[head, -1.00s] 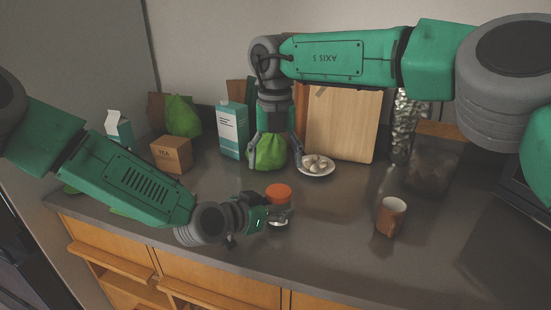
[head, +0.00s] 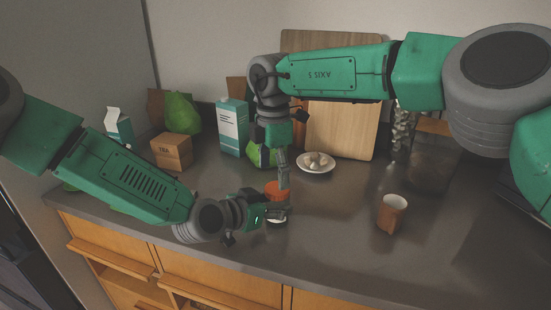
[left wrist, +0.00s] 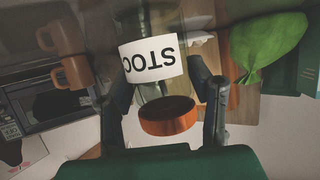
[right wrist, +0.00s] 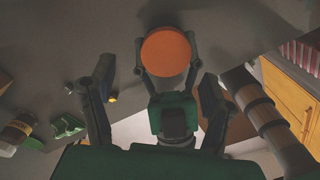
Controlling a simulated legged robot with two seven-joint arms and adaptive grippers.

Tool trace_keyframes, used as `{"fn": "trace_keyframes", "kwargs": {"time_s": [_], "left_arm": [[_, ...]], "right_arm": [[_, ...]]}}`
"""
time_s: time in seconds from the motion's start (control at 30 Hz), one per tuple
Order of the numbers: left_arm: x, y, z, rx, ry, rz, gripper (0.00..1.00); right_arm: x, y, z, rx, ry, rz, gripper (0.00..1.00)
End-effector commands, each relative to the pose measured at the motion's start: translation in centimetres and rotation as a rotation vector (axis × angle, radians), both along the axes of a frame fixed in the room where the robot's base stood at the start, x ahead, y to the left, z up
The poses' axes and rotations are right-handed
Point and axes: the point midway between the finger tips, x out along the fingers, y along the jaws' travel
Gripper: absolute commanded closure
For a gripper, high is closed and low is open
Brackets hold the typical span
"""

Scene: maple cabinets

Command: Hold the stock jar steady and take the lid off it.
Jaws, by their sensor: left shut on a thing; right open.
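The stock jar (left wrist: 152,56) is clear, with a white label and an orange lid (right wrist: 166,52). It stands upright near the counter's front edge, and the lid also shows in the head view (head: 274,188). My left gripper (head: 272,212) is shut on the jar body below the lid, with one finger on each side in the left wrist view. My right gripper (head: 283,180) points down over the lid. In the right wrist view its fingers (right wrist: 155,82) are spread wide and empty, with the lid lying ahead between them. The lid is partly hidden by a right finger in the head view.
A green bag (head: 259,156) and a plate of pale pieces (head: 316,168) lie behind the jar. A tea box (head: 171,152) and blue carton (head: 233,128) stand back left. A brown cup (head: 391,215) stands right, with clear counter between it and the jar.

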Motion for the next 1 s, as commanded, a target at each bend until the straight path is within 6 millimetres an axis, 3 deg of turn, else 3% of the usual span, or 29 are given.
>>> {"fn": "trace_keyframes", "kwargs": {"time_s": [0.1, 0.3, 0.63, 0.67, 0.8, 1.0], "left_arm": [[0.0, 0.1, -0.1, 0.002, 0.003, 0.001, 1.0], [0.0, 0.0, -0.1, 0.002, 0.002, 0.001, 1.0], [0.0, 0.0, -0.1, 0.002, 0.002, 0.0, 1.0], [0.0, 0.0, -0.1, 0.002, 0.002, 0.0, 1.0], [-0.1, 0.0, -0.1, 0.002, 0.002, -0.001, 1.0], [-0.2, -0.2, -0.1, 0.002, 0.004, -0.005, 1.0]], "right_arm": [[-0.1, 0.0, -1.9, -0.001, 0.002, 0.001, 0.29], [-0.1, -0.1, -3.8, 0.001, 0.0, 0.001, 0.29], [-0.1, -0.1, -4.2, 0.001, 0.0, 0.001, 0.29], [-0.1, -0.1, -4.2, 0.001, 0.0, 0.002, 0.36], [0.0, 0.0, -4.2, 0.002, -0.001, 0.002, 0.84], [0.0, 0.0, -4.2, 0.003, -0.004, 0.033, 0.85]]}}
